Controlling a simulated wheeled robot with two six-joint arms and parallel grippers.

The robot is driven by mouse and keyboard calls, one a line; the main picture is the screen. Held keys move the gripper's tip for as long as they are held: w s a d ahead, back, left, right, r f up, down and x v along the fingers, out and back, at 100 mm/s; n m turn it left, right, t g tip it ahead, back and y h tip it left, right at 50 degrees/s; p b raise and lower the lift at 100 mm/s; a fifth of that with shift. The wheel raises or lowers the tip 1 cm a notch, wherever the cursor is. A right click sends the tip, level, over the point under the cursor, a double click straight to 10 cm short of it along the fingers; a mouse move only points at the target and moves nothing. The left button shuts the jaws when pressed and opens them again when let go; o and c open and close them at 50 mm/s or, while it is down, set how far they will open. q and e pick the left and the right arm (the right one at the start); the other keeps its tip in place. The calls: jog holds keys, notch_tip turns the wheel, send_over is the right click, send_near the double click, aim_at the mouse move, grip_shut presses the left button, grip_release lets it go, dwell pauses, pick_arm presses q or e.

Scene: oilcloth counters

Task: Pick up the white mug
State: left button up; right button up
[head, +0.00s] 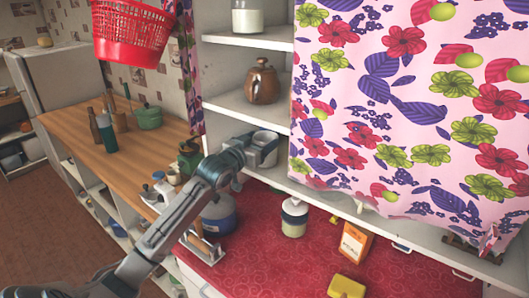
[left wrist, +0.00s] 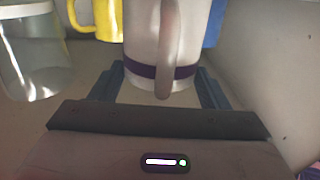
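The white mug (head: 265,138) stands on the lower shelf (head: 280,177) of the open cupboard, left of the flowered curtain. In the left wrist view the mug (left wrist: 145,45) is close up and upright, with a dark purple band near its base and its handle facing the camera. My left gripper (head: 261,152) is at the mug, one finger on each side of it. In the left wrist view the two fingers (left wrist: 160,82) flank the mug with no clear gap. I cannot tell whether they press on it. My right gripper is not in view.
In the left wrist view a yellow mug (left wrist: 95,20) and a clear glass (left wrist: 28,50) stand left of the white mug, and something blue is behind at right. A brown teapot (head: 262,85) is on the shelf above. The curtain (head: 400,110) hangs close on the right.

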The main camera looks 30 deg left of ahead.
pick_arm(q)
jog(key=c, duration=0.4)
jog(key=shift+r, duration=0.1)
jog(key=shift+c, duration=0.2)
